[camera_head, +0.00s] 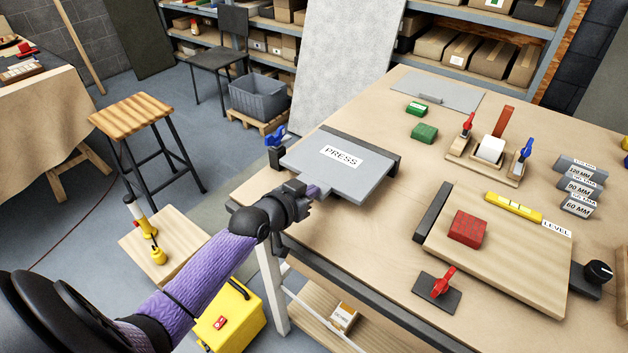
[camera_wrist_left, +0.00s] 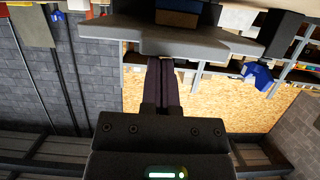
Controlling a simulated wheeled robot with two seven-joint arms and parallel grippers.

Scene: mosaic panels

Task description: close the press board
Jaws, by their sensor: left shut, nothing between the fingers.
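The press board is a grey plate (camera_head: 365,180) with a white "PRESS" label, at the table's left corner; a dark bar runs along its far right side. My left gripper (camera_head: 312,191) is at the plate's near edge; the fingers are together and empty. The fingertips also show in the left wrist view (camera_wrist_left: 160,62), close to the plate's edge; I cannot tell whether they touch. My right gripper is out of view.
A blue-handled clamp (camera_head: 275,143) stands at the plate's left corner. On the table (camera_head: 345,238) are green blocks (camera_head: 424,133), a tool holder (camera_head: 487,160), and a wooden board (camera_head: 520,265) with a red block (camera_head: 467,228). Bare tabletop lies right of the plate.

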